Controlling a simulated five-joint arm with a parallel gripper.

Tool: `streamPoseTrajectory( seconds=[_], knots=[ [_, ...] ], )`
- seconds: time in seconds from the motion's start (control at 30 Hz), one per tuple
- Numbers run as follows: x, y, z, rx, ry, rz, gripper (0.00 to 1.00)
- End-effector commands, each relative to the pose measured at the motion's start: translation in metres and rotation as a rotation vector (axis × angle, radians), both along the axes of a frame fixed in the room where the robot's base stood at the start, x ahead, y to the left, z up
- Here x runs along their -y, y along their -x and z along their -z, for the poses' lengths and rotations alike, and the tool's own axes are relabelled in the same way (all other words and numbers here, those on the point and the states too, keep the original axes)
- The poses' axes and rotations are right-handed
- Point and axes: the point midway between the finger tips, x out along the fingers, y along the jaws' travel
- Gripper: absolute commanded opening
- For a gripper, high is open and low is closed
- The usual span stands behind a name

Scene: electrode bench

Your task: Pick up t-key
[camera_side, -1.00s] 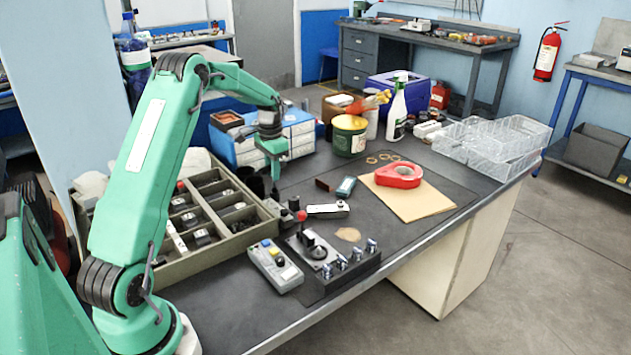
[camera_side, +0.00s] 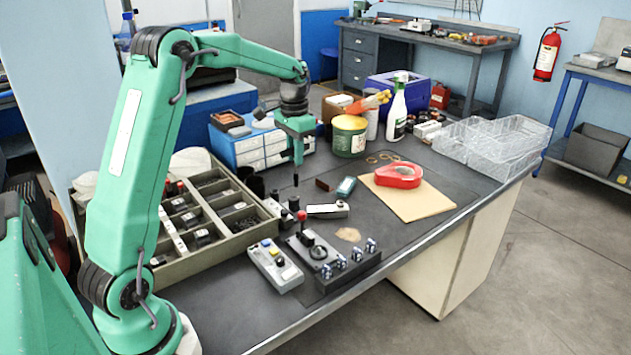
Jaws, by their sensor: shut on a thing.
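My gripper (camera_side: 297,160) is shut above the bench, in front of the white-and-blue drawer box. A thin dark shaft, which looks like the t-key (camera_side: 295,180), hangs upright from between the fingers. The fingers hide its upper part. Its lower end appears to be above the bench top, over the area behind the small black knobs, though the exact height is hard to tell.
A compartment tray (camera_side: 215,215) is to the left. A red-knobbed fixture (camera_side: 325,262) and a grey control box (camera_side: 275,267) are at the front. A green tin (camera_side: 348,136) stands behind.

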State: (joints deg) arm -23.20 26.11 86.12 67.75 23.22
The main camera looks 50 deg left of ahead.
Motion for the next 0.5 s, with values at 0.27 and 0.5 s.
streamPoseTrajectory(
  seconds=[0.27, 0.5],
  knots=[
    [0.0074, -0.0003, -0.0045, 0.000, 0.000, -0.001, 0.00],
    [0.0072, -0.0003, -0.0044, 0.000, 0.000, 0.000, 0.00]
  ],
)
